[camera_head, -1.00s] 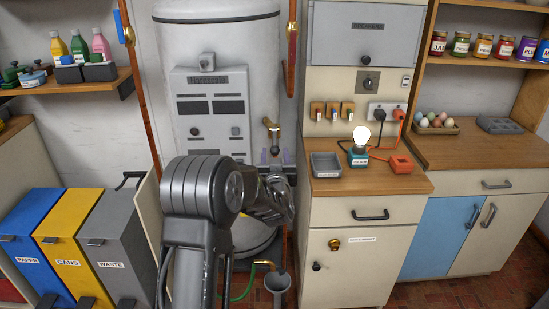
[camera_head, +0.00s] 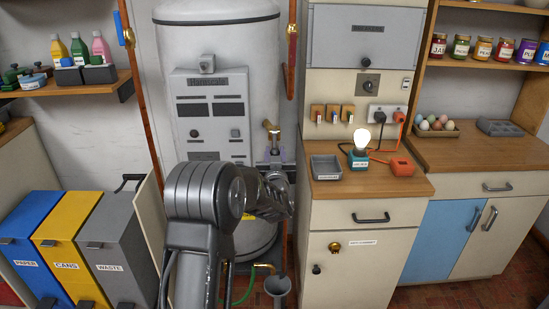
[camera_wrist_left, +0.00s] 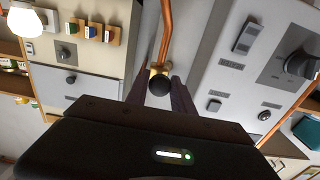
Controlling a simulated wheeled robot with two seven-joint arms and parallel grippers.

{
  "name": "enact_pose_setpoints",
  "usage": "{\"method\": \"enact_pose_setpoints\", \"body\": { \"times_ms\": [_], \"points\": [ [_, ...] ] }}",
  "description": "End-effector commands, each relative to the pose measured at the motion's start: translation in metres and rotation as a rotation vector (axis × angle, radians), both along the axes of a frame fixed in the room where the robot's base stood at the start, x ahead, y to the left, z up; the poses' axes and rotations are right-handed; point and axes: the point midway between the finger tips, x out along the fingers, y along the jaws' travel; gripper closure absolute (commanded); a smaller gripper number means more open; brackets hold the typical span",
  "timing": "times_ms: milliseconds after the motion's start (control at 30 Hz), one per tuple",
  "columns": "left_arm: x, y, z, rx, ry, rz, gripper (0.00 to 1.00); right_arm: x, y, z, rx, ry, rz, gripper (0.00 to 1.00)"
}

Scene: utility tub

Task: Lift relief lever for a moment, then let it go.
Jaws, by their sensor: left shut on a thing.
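The relief lever's brass fitting (camera_head: 272,130) is on the right side of the tall grey-white tank (camera_head: 225,50), by a copper pipe. In the left wrist view the brass valve with a dark round end (camera_wrist_left: 159,82) sits between the dark fingers of my left gripper (camera_wrist_left: 160,95). In the head view my left gripper (camera_head: 271,157) is just below the brass fitting, partly hidden by my own arm. It is shut on the relief lever. The lever's exact angle is hard to tell. My right gripper is out of view.
A tank control panel (camera_head: 212,115) is left of the fitting. A cabinet (camera_head: 352,255) with a lit bulb (camera_head: 361,140) on top stands close on the right. A funnel drain (camera_head: 278,285) is below. Blue, yellow and grey bins (camera_head: 120,235) stand at left.

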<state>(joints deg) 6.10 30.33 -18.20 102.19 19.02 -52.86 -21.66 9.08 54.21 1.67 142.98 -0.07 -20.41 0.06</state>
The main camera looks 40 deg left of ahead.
Motion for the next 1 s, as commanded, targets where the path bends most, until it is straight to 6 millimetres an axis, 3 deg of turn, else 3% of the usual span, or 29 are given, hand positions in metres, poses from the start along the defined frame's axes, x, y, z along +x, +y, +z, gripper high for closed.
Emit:
{"method": "enact_pose_setpoints", "body": {
  "times_ms": [100, 700, 1000],
  "points": [
    [0.0, 0.0, 0.0, 0.0, 0.0, 0.0, 0.97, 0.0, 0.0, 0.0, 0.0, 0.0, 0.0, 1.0],
    [-0.004, -0.003, 0.024, 0.002, -0.006, 0.0, 0.97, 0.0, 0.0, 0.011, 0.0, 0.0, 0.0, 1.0],
    [-0.004, -0.004, 0.026, 0.003, -0.008, 0.0, 0.97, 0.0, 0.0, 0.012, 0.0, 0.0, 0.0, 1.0]
  ]
}}
